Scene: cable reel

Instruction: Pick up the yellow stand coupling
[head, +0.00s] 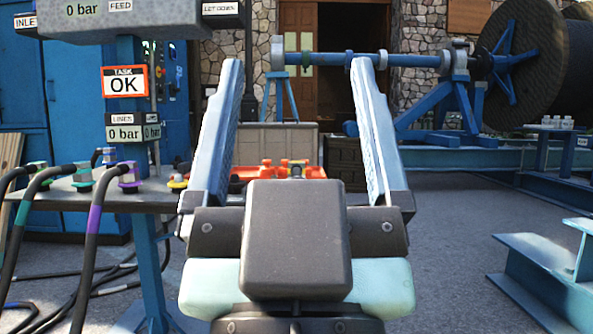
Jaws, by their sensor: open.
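My gripper (297,75) fills the middle of the head view, its two long pale-blue fingers wide apart with nothing between them. A blue stand (160,201) with a flat top is on the left. A small coupling with yellow on it (177,183) sits at the stand's right edge, just left of my gripper's left finger, and is partly hidden. I cannot tell for sure that it is the yellow stand coupling. Purple (128,177) and teal (83,178) couplings with black hoses stand further left on the same top.
A blue reel stand (450,105) with a large reel is at the back right. A blue beam (555,275) lies at lower right. Open paving lies between.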

